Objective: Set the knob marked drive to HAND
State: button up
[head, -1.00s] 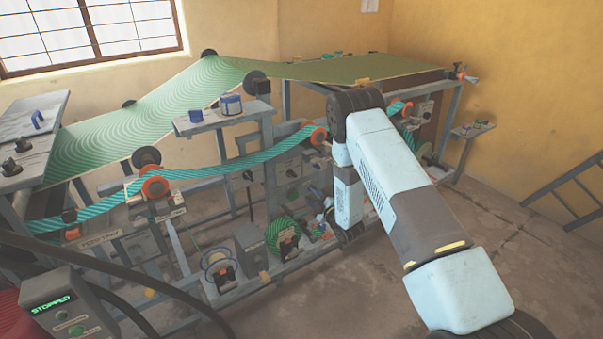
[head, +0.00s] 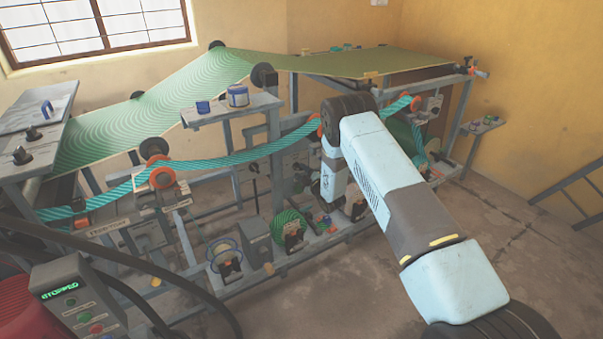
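No knob can be read as the one marked drive; labels are too small or blurred. A control box (head: 78,300) at lower left has a lit green STOPPED display and green and red buttons. My arm (head: 385,185) rises from the lower right, bends at a dark elbow and drops toward the machine's lower middle. My gripper is small and largely lost among the machine parts below the forearm; its fingers cannot be made out, nor whether it touches anything.
A teal striped web (head: 235,150) runs over orange-ended rollers across the frame. A wide green sheet (head: 150,105) slopes above it. A small shelf (head: 232,112) holds blue-and-white tins. A green reel (head: 290,228) sits low. Dark cables cross the lower left.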

jog(key=shift+w+a, duration=0.25)
jog(key=shift+w, duration=0.05)
grip_shut()
dwell(0.3)
